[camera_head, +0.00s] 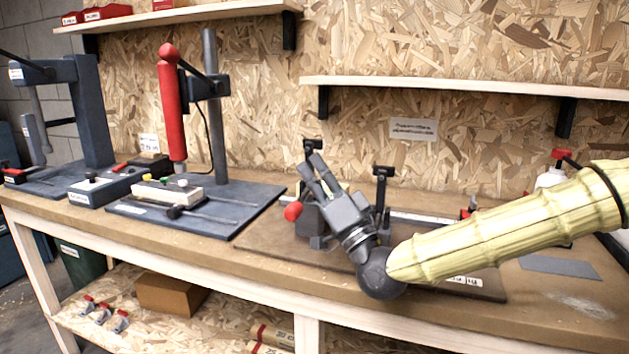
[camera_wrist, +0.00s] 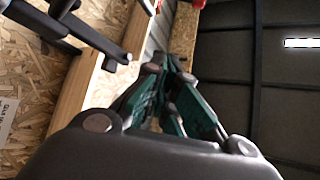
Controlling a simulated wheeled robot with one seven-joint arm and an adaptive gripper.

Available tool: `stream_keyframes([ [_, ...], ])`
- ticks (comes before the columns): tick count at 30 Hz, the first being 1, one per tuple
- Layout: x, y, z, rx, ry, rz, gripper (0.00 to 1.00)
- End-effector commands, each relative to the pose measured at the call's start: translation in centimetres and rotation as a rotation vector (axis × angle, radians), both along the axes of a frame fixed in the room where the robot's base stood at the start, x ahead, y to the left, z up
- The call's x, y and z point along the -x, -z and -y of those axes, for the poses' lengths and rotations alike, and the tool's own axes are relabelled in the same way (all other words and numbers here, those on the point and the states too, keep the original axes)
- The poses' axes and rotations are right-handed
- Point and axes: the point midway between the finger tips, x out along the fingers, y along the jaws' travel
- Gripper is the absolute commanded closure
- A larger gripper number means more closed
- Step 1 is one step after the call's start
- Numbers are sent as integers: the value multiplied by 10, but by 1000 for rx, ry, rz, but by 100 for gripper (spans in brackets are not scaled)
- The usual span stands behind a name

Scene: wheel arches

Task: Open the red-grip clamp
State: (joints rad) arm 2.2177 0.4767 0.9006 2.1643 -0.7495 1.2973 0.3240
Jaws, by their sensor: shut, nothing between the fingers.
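A red rounded knob or grip (camera_head: 293,211) shows just left of my gripper, by a dark block on the bench board; how it joins the clamp is hidden. Another small red grip (camera_head: 471,203) stands farther right, mostly behind my arm, so I cannot tell which belongs to the red-grip clamp. My gripper (camera_head: 311,166) is above the dark block, its fingers pointing up and left, shut and empty. In the wrist view its green-lined fingers (camera_wrist: 165,66) come together near the middle. A bit of red (camera_wrist: 198,3) shows at that view's top edge.
Two dark upright posts with flat heads (camera_head: 382,171) stand by the gripper. A press with a long red handle (camera_head: 171,105) stands left on a dark base. A shelf (camera_head: 450,88) runs above. A white bottle with a red cap (camera_head: 550,177) is behind my arm.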

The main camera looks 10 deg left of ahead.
Motion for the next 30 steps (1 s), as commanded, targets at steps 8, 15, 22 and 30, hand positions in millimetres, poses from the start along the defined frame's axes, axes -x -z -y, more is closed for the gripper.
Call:
stream_keyframes([
  [8, 0, -48, 1, 0, 1, 2, 100],
  [15, 0, -74, 1, 0, 1, 1, 100],
  [22, -1, -79, 1, 0, 1, -1, 100],
  [30, 0, -79, 1, 0, 1, -1, 100],
])
